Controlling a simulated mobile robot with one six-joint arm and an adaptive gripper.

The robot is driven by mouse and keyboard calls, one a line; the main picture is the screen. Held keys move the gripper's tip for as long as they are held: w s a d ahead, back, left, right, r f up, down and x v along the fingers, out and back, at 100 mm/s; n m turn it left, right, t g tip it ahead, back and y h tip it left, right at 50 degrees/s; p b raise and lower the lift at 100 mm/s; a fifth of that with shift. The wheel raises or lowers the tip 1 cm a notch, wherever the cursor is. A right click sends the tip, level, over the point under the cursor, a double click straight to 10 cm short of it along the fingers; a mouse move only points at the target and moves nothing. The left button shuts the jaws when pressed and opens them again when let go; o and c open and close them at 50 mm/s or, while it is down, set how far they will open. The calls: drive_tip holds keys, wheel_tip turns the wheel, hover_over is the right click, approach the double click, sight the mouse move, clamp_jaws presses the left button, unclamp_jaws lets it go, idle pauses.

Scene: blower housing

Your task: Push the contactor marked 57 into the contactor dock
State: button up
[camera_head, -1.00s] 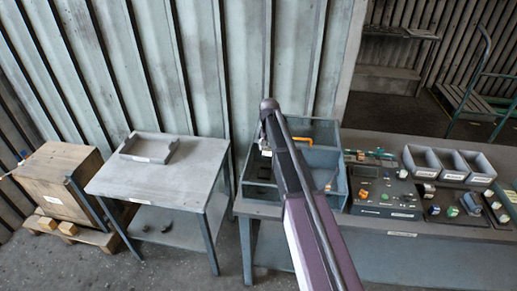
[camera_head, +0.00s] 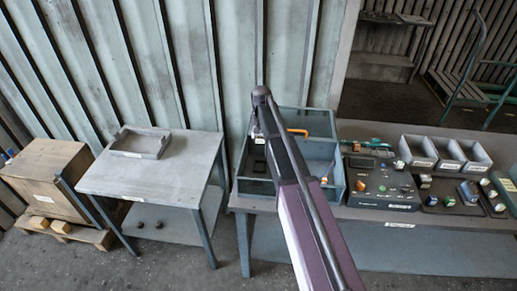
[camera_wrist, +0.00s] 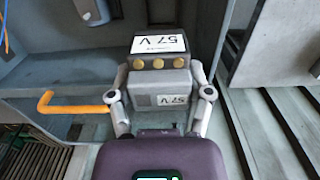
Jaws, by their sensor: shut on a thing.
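In the wrist view my gripper (camera_wrist: 160,100) is shut on a dark grey block, the contactor marked 57 (camera_wrist: 160,67). It has a white label reading "57 V", upside down in the picture, and three brass-coloured studs. The contactor is above or inside a grey-blue open bin (camera_wrist: 60,75); I cannot tell whether it touches a surface.
An orange handle (camera_head: 298,132) stands at the bin. Three grey trays (camera_head: 447,165) stand at the back of the bench. A side table (camera_head: 190,180) with a shallow tray (camera_head: 140,154) is at left, beside a wooden crate (camera_head: 45,180). The corrugated wall is close behind.

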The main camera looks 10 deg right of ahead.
drive_tip(key=shift+a+f, duration=0.1)
drive_tip(key=shift+f+b, duration=0.35)
drive_tip(key=shift+b, duration=0.1)
wheel_tip(320, 180, down, 6)
drive_tip(key=b, duration=0.6)
drive_tip(key=shift+f, duration=0.2)
drive_tip(key=shift+f+b, duration=0.1)
drive_tip(key=shift+b, duration=0.2)
drive_tip(key=shift+f+b, duration=2.75)
drive_tip(key=shift+f, duration=0.05)
drive_tip(key=shift+s+f, duration=0.1)
drive_tip(key=shift+f, duration=0.05)
drive_tip(key=shift+f+b, duration=1.05)
drive_tip(key=shift+b, duration=0.2)
drive_tip(key=o, duration=1.1)
drive_tip(key=shift+c, duration=0.2)
